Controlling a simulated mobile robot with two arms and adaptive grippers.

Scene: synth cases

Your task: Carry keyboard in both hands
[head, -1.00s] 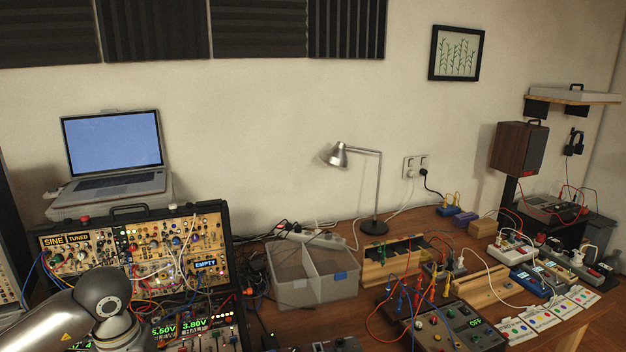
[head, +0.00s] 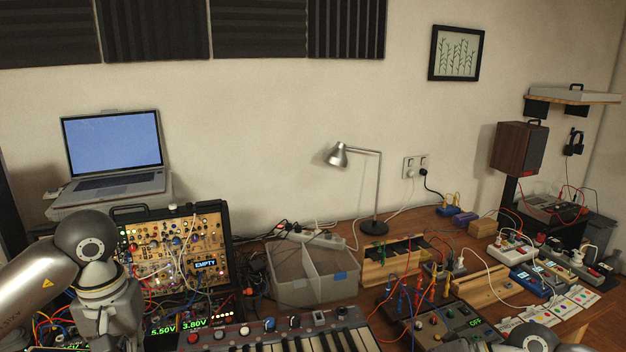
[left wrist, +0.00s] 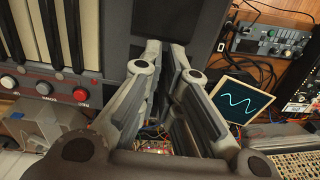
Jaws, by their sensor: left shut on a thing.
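The keyboard (head: 272,338), a grey body with black and white keys, colored knobs and a red button, shows along the bottom edge of the head view. Its near part is cut off by the frame. In the left wrist view the keyboard (left wrist: 115,50) fills the upper left. My left gripper (left wrist: 165,52) is shut on the keyboard at its end; the exact contact at the fingertips is hard to make out. In the head view my left arm comes down at the left, and its fingers are hidden. Part of my right arm shows at the lower right; its gripper is out of view.
A modular synth case (head: 178,240) stands behind the keyboard's left end. A grey two-part bin (head: 305,290) is behind its middle. Patch-cabled modules (head: 455,322) crowd the table to the right. A small scope screen (left wrist: 240,100) lies near the left gripper.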

